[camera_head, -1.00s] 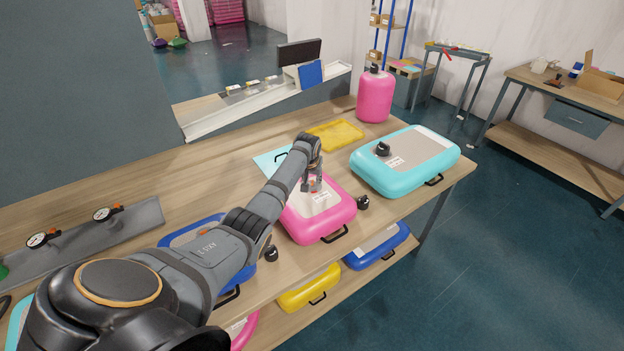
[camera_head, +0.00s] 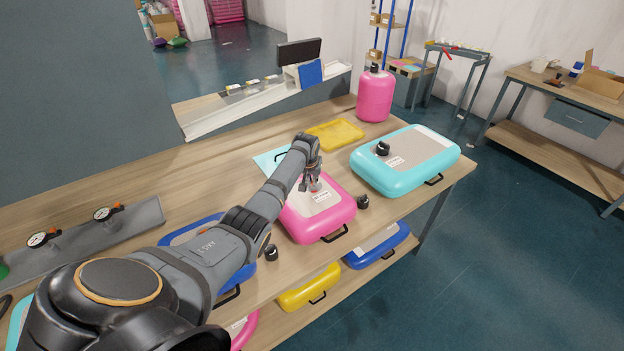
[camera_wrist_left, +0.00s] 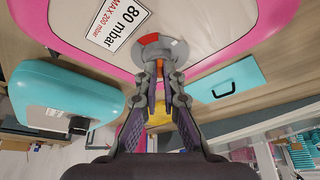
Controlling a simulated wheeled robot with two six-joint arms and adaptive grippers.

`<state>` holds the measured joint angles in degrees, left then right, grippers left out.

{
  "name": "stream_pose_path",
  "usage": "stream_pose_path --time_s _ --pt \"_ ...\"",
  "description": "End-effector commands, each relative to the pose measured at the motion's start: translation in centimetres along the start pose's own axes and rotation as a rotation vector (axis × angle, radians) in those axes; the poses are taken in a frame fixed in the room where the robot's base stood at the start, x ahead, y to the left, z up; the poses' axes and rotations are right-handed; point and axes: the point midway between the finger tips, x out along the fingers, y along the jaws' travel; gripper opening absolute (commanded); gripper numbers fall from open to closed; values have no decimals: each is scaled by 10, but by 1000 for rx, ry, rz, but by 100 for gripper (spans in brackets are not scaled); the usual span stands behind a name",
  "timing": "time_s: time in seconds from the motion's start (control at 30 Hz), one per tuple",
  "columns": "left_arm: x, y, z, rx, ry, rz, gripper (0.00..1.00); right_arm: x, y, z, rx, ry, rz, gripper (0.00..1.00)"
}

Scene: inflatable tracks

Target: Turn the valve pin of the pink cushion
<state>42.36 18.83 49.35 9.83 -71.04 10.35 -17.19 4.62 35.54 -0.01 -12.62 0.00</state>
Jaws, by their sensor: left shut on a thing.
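The pink cushion (camera_head: 322,225) lies flat on the workbench, with a light top panel and a black handle at its front edge. In the left wrist view the cushion (camera_wrist_left: 290,15) fills the top, with a label (camera_wrist_left: 118,22) reading 80 mbar. A round grey valve (camera_wrist_left: 205,52) with a red mark is on its panel. My left gripper (camera_head: 314,186) is over this valve, pointing down. In the left wrist view its fingertips (camera_wrist_left: 160,77) are shut on the orange valve pin (camera_wrist_left: 160,66), which they partly hide. My right gripper is not in view.
A turquoise cushion (camera_head: 430,170) with a black cap (camera_head: 383,148) lies to the right. Loose black caps sit on the bench at the pink cushion's right (camera_head: 362,202) and left (camera_head: 271,254). A blue cushion (camera_head: 190,232) is partly behind my arm. A yellow tray (camera_head: 335,134) lies behind.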

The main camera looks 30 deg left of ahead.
Motion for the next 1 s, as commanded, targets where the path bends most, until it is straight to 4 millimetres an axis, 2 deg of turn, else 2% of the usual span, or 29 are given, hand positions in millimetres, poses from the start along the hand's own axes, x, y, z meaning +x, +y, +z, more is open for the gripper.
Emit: stream_pose_path --time_s 0.37,0.7,1.0 --pt "1 -4 -1 241 1 100 0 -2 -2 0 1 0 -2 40" --pt "3 -6 -1 490 2 204 0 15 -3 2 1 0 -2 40" --pt "2 -7 -3 629 3 262 0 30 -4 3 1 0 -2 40"
